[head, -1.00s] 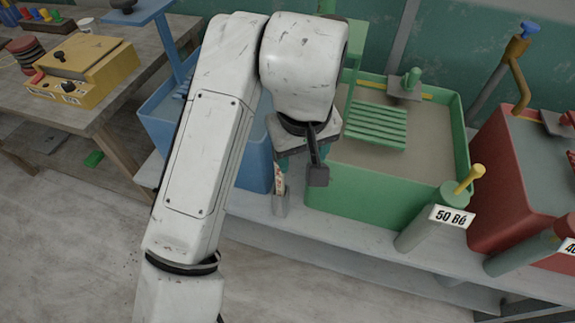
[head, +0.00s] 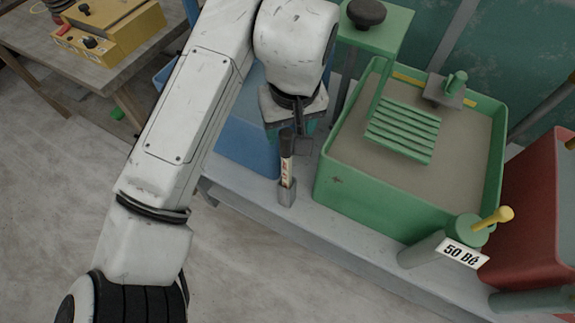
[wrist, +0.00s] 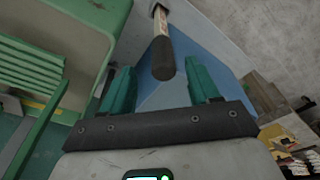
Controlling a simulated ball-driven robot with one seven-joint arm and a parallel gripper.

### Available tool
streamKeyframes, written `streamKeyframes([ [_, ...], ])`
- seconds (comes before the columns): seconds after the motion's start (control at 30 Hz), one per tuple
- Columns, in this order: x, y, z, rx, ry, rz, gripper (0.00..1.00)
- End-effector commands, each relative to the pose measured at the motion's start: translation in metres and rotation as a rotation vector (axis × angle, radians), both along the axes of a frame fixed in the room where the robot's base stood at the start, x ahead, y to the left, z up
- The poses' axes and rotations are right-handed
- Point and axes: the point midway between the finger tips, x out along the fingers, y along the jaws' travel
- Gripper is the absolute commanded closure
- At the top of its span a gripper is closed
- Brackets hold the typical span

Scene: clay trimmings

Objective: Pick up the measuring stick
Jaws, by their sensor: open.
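The measuring stick (head: 286,169) stands upright in a small grey holder (head: 287,192) on the ledge between the blue and green tubs. It has a dark rounded top end and a pale shaft with red and dark marks. My gripper (head: 291,129) is just above and behind its top in the head view. In the wrist view, the stick (wrist: 162,45) points its dark end toward me, between the two teal fingers of my gripper (wrist: 160,82). The fingers are apart and empty. Whether the end lies within their reach is hard to tell.
The green tub (head: 335,196) with a slatted green rack (head: 403,131) is close on the right. The blue tub (head: 245,145) is partly behind my arm. Floor is clear in front.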

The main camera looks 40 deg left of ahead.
Motion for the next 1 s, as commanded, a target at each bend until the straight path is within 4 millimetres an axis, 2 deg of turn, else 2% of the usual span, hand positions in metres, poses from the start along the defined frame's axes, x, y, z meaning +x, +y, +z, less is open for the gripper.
streamKeyframes([
  [0.4,0.001,0.009,-0.048,-0.001,0.002,0.001,0.39],
  [0.67,0.002,0.010,-0.051,0.000,0.000,0.000,0.39],
  [1.0,0.002,0.010,-0.051,0.000,0.000,0.000,0.70],
])
